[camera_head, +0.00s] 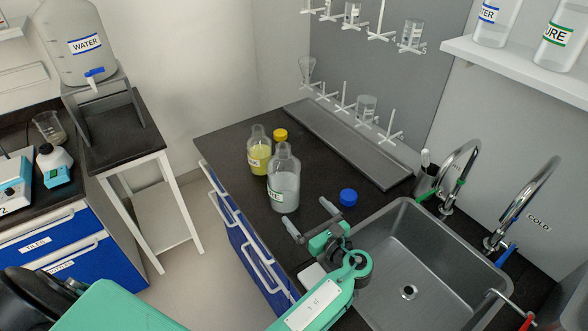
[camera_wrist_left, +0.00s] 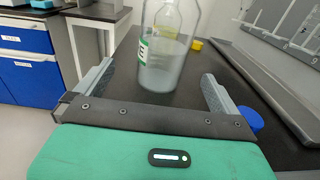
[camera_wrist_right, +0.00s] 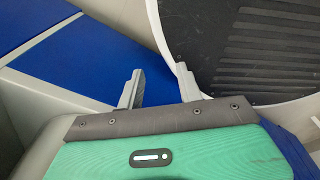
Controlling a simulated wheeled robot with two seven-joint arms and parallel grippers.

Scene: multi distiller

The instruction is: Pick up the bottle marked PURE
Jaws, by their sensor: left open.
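A clear bottle with a green-edged label (camera_head: 283,185) stands upright on the dark counter, cap off, holding colourless liquid. Its label is partly turned away; in the left wrist view an "E" shows on the bottle (camera_wrist_left: 163,68). A similar bottle whose label reads "URE" (camera_head: 561,36) stands on the upper right shelf. My left gripper (camera_head: 311,217) is open and empty, just in front of the counter bottle, with its fingers pointing at it. My right gripper (camera_wrist_right: 160,72) shows only in its wrist view, fingers apart with nothing between them.
A bottle of yellow liquid (camera_head: 259,151) stands close behind the clear one. A yellow cap (camera_head: 280,134) and a blue cap (camera_head: 348,197) lie on the counter. A sink (camera_head: 408,225) with taps is at right; a drying rack (camera_head: 350,140) stands behind.

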